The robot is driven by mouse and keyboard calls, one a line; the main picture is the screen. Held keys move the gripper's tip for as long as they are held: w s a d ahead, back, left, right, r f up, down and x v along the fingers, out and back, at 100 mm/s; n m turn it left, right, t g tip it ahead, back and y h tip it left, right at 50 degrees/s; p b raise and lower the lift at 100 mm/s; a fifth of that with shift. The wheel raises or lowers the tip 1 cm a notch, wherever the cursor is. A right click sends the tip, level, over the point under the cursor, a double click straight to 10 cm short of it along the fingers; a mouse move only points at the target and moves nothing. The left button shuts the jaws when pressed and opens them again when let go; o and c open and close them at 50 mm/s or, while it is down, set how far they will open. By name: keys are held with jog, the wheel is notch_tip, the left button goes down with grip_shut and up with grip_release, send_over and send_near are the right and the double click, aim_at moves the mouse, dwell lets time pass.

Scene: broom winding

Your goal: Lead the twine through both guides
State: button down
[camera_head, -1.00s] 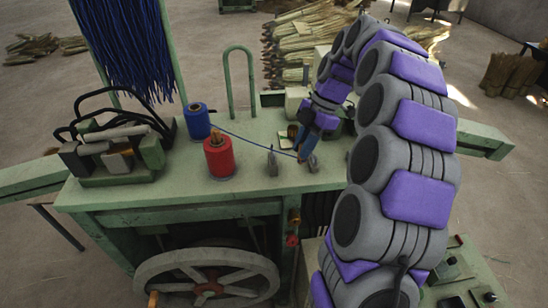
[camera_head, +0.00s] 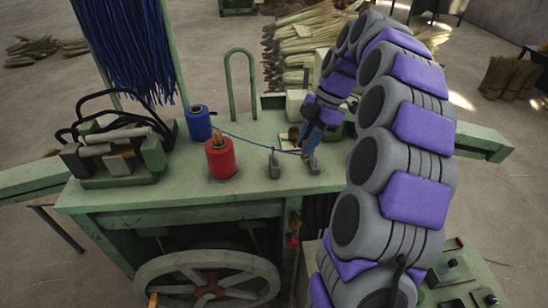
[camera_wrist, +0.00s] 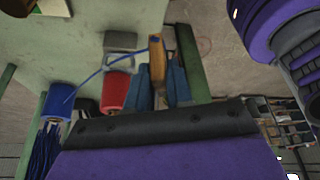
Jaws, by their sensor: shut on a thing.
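The blue twine (camera_head: 243,138) runs from the blue spool (camera_head: 199,124) to the right, to my gripper (camera_head: 307,152). In the wrist view my gripper (camera_wrist: 160,85) has its blue fingers shut on a wooden piece (camera_wrist: 157,62), and the twine (camera_wrist: 90,76) reaches its tip. The left guide (camera_head: 274,166), a small grey upright, stands under the twine; I cannot tell if the twine passes through it. The right guide (camera_head: 313,162) stands right beside my fingertips, partly hidden by them. A grey guide block (camera_wrist: 120,41) shows in the wrist view.
A red spool (camera_head: 220,158) stands left of the guides, near the twine. A green hoop (camera_head: 240,84) rises behind. A clamp unit (camera_head: 113,158) fills the table's left end. The green tabletop (camera_head: 190,187) is bare along its front.

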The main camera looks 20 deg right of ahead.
jog(key=w+d+p, duration=0.1)
jog(key=d+p, duration=0.4)
jog(key=d, duration=0.7)
jog(key=shift+w, duration=0.35)
jog(key=shift+f, duration=0.1)
